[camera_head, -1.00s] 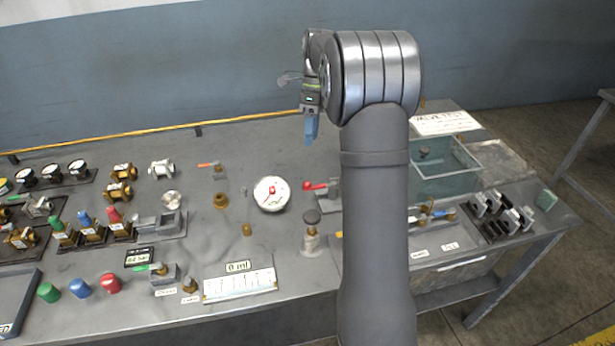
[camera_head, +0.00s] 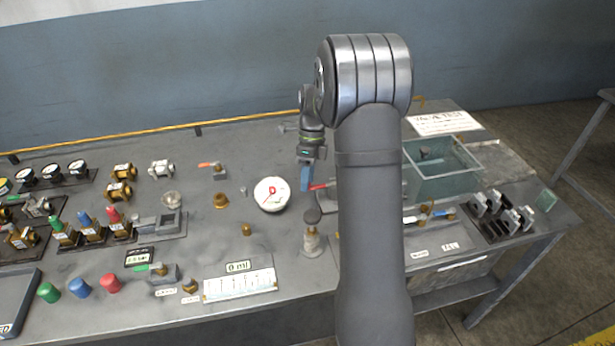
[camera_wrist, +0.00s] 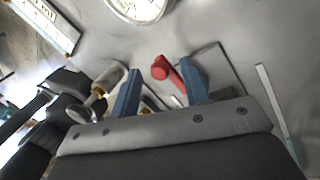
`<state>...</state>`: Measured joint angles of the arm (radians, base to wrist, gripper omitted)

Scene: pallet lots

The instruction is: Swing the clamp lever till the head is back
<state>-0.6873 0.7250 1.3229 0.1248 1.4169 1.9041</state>
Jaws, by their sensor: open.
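The clamp lever, a red handle (camera_head: 320,186), shows just right of the white dial in the head view, partly hidden by my arm. In the wrist view the red lever (camera_wrist: 170,75) has its rounded end between the two blue fingers, nearer the right one. My gripper (camera_head: 305,178) points down at the lever's left end; in the wrist view its fingers (camera_wrist: 160,90) are spread apart. I cannot tell whether a finger touches the lever. The clamp's head and most of its body are hidden behind my arm and gripper.
A white round dial (camera_head: 272,194) lies left of the lever. A dark-knobbed post (camera_head: 312,236) stands in front of it. A glass tank (camera_head: 440,170) is at the right. Several valves and coloured caps fill the bench's left side.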

